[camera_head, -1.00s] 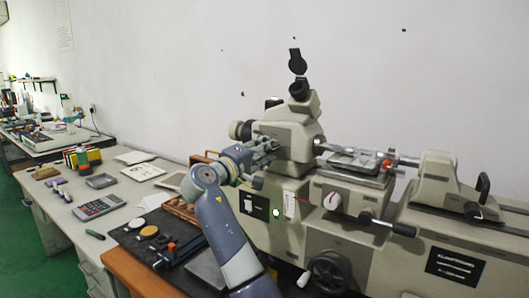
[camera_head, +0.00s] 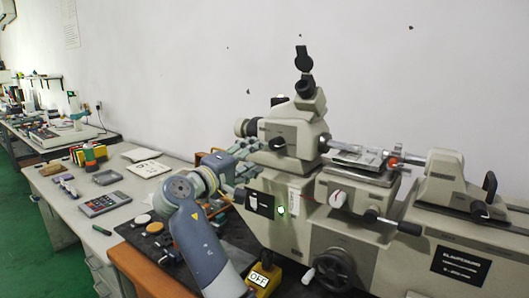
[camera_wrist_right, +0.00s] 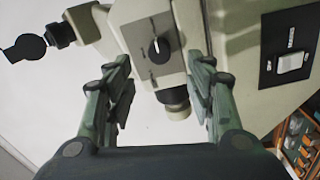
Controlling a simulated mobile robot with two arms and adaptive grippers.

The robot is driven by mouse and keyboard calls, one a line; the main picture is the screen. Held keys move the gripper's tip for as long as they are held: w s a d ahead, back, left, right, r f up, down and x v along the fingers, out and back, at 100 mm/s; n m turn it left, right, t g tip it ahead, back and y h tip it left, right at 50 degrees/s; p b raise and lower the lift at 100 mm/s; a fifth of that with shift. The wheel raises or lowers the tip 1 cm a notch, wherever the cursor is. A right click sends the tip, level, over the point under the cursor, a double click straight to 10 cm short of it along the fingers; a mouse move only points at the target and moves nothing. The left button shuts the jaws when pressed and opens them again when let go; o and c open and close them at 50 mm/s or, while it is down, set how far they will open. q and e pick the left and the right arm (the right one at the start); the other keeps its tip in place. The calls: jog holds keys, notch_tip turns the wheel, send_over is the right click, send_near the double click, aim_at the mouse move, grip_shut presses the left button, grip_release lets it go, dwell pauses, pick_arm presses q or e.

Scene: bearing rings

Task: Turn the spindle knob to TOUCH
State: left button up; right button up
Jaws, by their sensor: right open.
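A black knob (camera_head: 277,143) sits on the upper grey housing of the bench machine. The plate's lettering is too small to read. A second, white round knob with a red mark (camera_head: 337,199) is on the machine's lower front. My right gripper (camera_head: 250,172) is below and left of the black knob. In the wrist view its fingers (camera_wrist_right: 161,75) are spread wide, empty and apart from the knob. My left gripper is not visible.
A black switch panel (camera_head: 259,204) with a green light is below the gripper. A yellow box marked OFF (camera_head: 263,279) is right of my forearm. Eyepieces (camera_head: 303,75), a handwheel (camera_head: 334,270) and a lever (camera_head: 408,228) stick out. A calculator (camera_head: 103,204) lies on the left bench.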

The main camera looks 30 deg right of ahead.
jog(key=v, duration=0.4)
jog(key=shift+f, duration=0.1)
dwell(0.3)
